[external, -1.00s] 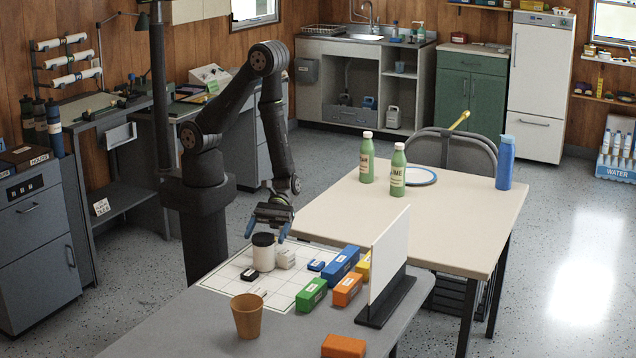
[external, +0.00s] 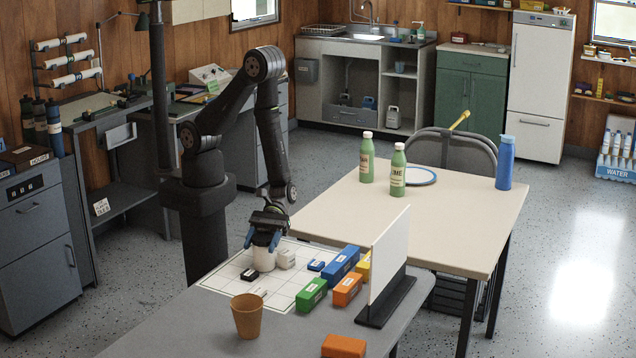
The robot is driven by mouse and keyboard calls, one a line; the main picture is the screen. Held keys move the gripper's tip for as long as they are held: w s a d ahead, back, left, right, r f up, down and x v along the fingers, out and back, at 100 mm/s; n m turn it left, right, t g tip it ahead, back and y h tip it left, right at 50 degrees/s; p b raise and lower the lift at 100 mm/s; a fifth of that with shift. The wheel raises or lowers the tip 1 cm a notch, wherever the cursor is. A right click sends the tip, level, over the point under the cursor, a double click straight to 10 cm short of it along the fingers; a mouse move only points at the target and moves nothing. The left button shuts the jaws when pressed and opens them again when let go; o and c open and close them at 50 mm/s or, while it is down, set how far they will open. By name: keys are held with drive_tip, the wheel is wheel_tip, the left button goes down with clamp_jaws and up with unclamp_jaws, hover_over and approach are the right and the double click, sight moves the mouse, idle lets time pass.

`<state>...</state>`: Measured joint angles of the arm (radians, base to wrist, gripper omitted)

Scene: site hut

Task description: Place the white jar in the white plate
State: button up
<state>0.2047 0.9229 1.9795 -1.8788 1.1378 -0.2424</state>
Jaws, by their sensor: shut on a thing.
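The white jar (external: 263,260) stands upright on the gridded white sheet on the grey table. My gripper (external: 264,240) is around its upper part from above, shut on it with blue fingertips at its sides. The gripper hides the jar's dark lid. The white plate (external: 421,176), with a blue rim, lies on the cream table behind, partly hidden by a green bottle (external: 398,171).
A second green bottle (external: 366,158) and a blue bottle (external: 505,163) stand on the cream table (external: 450,215). Several coloured boxes and a white upright panel (external: 388,262) stand right of the jar. A tan cup (external: 247,315) stands in front.

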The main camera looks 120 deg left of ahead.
drive_tip(key=shift+r, duration=0.75)
wheel_tip(320, 180, up, 3)
drive_tip(key=shift+s+d, duration=0.1)
drive_tip(key=shift+s, duration=0.05)
drive_tip(key=s+d+r, duration=0.5)
drive_tip(key=s+r, duration=0.1)
drive_tip(key=s, duration=0.4)
drive_tip(key=shift+r, duration=0.3)
